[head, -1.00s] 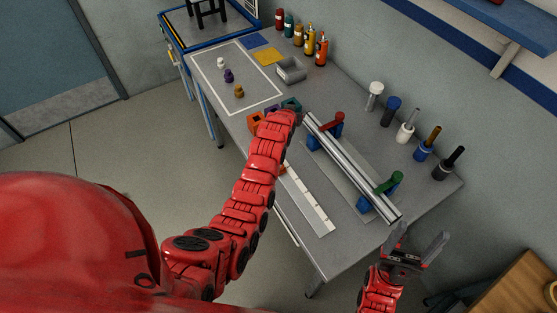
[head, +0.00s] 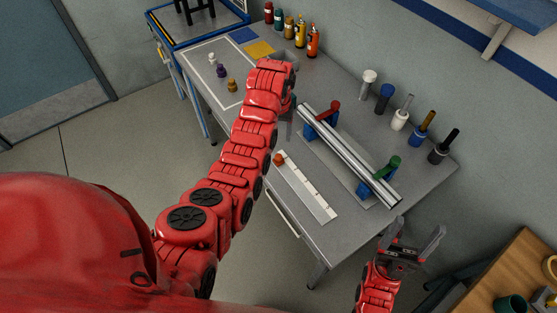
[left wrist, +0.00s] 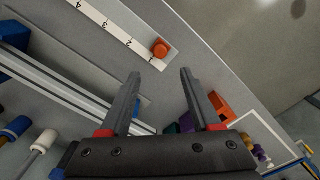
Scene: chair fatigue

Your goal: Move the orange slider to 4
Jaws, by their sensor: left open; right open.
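The orange slider (head: 278,159) sits at the upper-left end of the white numbered scale (head: 308,188) on the grey table. In the left wrist view the slider (left wrist: 160,48) is beside the 1 mark, and the scale (left wrist: 110,28) runs up-left through 2 and 3 to 4. My left gripper (left wrist: 160,73) is open and empty, its fingers pointing toward the slider but apart from it. In the head view my left arm hides most of that gripper. My right gripper (head: 420,228) is open and empty beyond the table's near right corner.
A metal rail (head: 348,155) with red and green clamps lies beside the scale. Several upright handled tools line the back edge, with several bottles further left. In the left wrist view an orange block (left wrist: 221,106) is near the right finger. The table's front right is bare.

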